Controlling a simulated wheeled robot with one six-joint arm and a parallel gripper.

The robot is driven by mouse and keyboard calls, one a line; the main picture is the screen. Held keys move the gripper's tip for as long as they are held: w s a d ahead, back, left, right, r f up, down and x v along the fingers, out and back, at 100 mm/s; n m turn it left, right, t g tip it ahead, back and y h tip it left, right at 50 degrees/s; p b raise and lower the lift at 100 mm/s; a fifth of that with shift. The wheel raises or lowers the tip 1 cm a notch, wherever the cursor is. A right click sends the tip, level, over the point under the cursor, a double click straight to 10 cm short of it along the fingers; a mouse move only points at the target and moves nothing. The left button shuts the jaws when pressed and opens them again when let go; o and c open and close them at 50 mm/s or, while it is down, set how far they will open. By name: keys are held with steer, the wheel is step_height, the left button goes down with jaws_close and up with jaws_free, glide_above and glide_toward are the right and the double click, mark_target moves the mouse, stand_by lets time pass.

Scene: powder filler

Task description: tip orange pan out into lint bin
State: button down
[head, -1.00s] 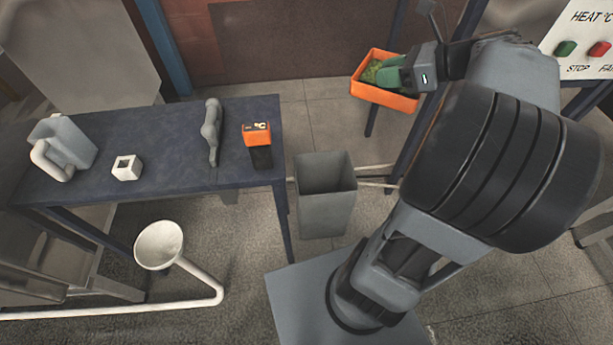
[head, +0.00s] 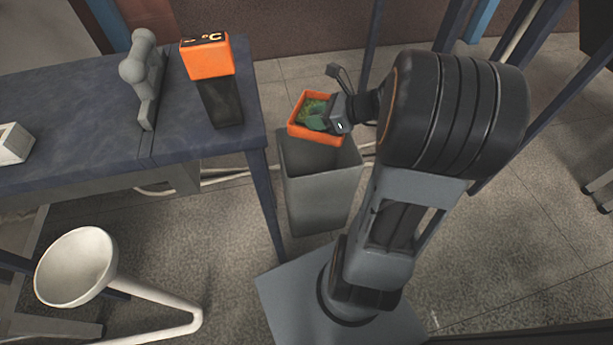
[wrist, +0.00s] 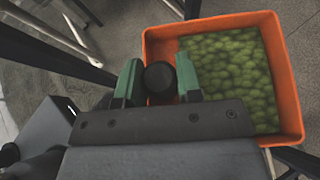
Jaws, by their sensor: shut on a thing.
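The orange pan (head: 319,136) is in the head view, over the back part of the open top of the grey lint bin (head: 318,192). Green lumpy stuff (wrist: 230,68) lies in the pan (wrist: 287,75), which looks about level. My gripper (head: 322,122) reaches in from the right and is shut on the pan. In the wrist view, the green fingers of my gripper (wrist: 160,80) close on a round dark knob at the pan's near left side. The pan hides part of the bin's opening.
A blue table (head: 80,90) stands left of the bin, bearing an orange and black device (head: 213,80) and a grey handled tool (head: 146,80). A white funnel with a pipe (head: 75,267) stands at front left. Dark frame posts rise behind my arm.

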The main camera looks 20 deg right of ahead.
mark_target(300, 123)
steer(key=a+f+b, duration=0.3)
steer(key=f+b, duration=0.3)
steer(key=f, duration=0.7)
steer(key=r+m+y+p, duration=0.1)
steer(key=r+p, duration=0.1)
steer(key=p, duration=0.1)
steer(key=w+d+r+m+g+p, duration=0.1)
steer(key=p, duration=0.2)
steer(key=d+r+m+g+y+p, duration=0.1)
steer(key=r+p, duration=0.1)
steer(key=p, duration=0.1)
steer(key=shift+w+r+y, duration=0.3)
steer(key=shift+r, duration=0.05)
steer(key=w+d+r+m+y+p, duration=0.1)
steer(key=w+d+r+m+g+y+p, duration=0.1)
steer(key=w+m, duration=0.1)
steer(key=shift+d+g+p, duration=0.3)
steer(key=shift+d, duration=0.05)
steer(key=shift+w+d+r+p, duration=0.15)
steer(key=shift+p, duration=0.45)
steer(key=shift+w+d+m+g+y+p, duration=0.3)
steer(key=shift+w+d+m+y+p, duration=0.55)
steer(key=shift+p, duration=1.1)
steer(key=shift+w, duration=0.15)
